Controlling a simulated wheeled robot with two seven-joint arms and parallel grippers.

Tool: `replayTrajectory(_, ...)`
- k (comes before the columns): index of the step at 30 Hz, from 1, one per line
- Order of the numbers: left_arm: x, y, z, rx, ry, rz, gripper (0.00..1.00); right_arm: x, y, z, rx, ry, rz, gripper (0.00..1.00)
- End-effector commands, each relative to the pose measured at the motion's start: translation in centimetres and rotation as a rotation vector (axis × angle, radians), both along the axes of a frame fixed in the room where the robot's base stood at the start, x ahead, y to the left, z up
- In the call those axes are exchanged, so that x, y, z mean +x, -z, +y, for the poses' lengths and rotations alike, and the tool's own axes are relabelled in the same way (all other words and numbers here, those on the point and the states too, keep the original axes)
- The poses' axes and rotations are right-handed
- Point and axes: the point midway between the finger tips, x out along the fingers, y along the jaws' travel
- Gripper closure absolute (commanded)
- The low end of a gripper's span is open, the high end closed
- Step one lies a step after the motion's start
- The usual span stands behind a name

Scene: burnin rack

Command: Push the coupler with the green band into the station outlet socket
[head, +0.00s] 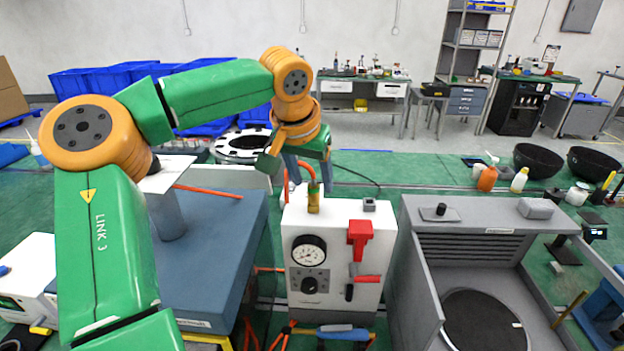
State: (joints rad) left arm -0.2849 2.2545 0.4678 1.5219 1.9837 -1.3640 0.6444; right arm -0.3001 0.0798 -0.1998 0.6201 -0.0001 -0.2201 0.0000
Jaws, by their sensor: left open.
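The white station box (302,226) has a gauge, a knob and red handles on its front. A brass-coloured upright fitting (314,204) stands on its top, with a small green band (313,187) at its upper part and an orange hose (307,167) rising from it. I cannot tell where the coupler ends and the outlet socket begins, or how deep the coupler sits. My left gripper (311,178) points down over the fitting, fingers open to either side of the hose and not visibly gripping it. My right gripper is not in view.
A blue-grey block (215,270) stands left of the station, under my left arm. A grey open-fronted unit (470,240) stands close on the right. A small grey block (369,205) sits on the station top.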

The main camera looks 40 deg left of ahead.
Motion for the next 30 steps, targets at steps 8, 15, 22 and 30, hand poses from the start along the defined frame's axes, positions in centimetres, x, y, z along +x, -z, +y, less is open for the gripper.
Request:
replayTrajectory(8,-1.9,-5.2,-0.8,0.001,0.0,-0.004,0.38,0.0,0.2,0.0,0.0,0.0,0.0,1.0)
replayTrajectory(15,-2.3,-5.9,-1.0,-0.001,0.002,-0.002,0.38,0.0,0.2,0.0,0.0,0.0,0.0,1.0)
replayTrajectory(22,-2.3,-5.9,-1.0,0.0,0.001,-0.002,0.38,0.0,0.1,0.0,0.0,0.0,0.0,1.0)
replayTrajectory(30,-2.3,-5.9,-1.0,-0.001,0.002,-0.001,0.38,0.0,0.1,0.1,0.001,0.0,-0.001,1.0)
